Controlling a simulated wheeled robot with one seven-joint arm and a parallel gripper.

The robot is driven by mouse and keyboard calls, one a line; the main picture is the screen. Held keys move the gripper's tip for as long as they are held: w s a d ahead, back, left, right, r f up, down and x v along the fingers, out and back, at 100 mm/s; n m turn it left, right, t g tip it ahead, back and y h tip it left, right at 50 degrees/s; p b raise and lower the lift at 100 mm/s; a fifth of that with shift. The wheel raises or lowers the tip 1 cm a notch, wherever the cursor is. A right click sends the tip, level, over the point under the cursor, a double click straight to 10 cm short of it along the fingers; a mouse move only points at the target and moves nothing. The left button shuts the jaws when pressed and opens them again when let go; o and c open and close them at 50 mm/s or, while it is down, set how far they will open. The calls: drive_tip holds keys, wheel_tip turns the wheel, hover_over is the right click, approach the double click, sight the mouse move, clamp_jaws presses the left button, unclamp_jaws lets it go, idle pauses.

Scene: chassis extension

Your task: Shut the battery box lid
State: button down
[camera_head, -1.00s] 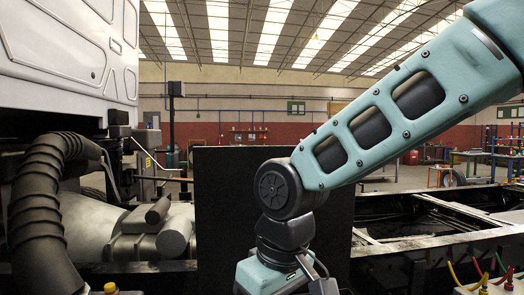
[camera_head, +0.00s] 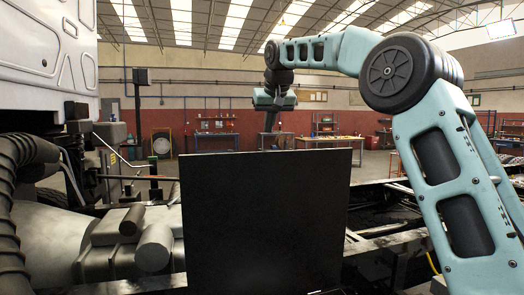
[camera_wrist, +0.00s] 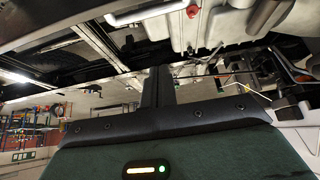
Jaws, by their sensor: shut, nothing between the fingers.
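The battery box lid (camera_head: 265,222) is a flat black panel that stands upright, open, in the middle of the head view. The box below it is mostly out of view. My gripper (camera_wrist: 158,78) shows in the wrist view as two dark fingers pressed together with nothing between them. In the head view, my arm reaches over from the right, and its end hangs above and beyond the lid's top edge, apart from it in the picture. The fingertips are too small to tell there. I cannot make out the lid in the wrist view.
The truck cab (camera_head: 45,60) and a ribbed black hose (camera_head: 12,200) stand at the left, with grey tanks (camera_head: 110,240) beside the lid. The chassis rails (camera_head: 385,222) run at the right. A wooden workbench (camera_head: 330,142) stands far behind. The air above the lid is open.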

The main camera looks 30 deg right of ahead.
sight(268, 152)
drive_tip(key=f, duration=0.2)
drive_tip(key=f+p, duration=0.1)
drive_tip(key=f, duration=0.2)
drive_tip(key=f+p, duration=0.1)
drive_tip(key=f, duration=0.2)
drive_tip(key=shift+w+f, duration=0.25)
drive_tip(key=shift+w, duration=0.15)
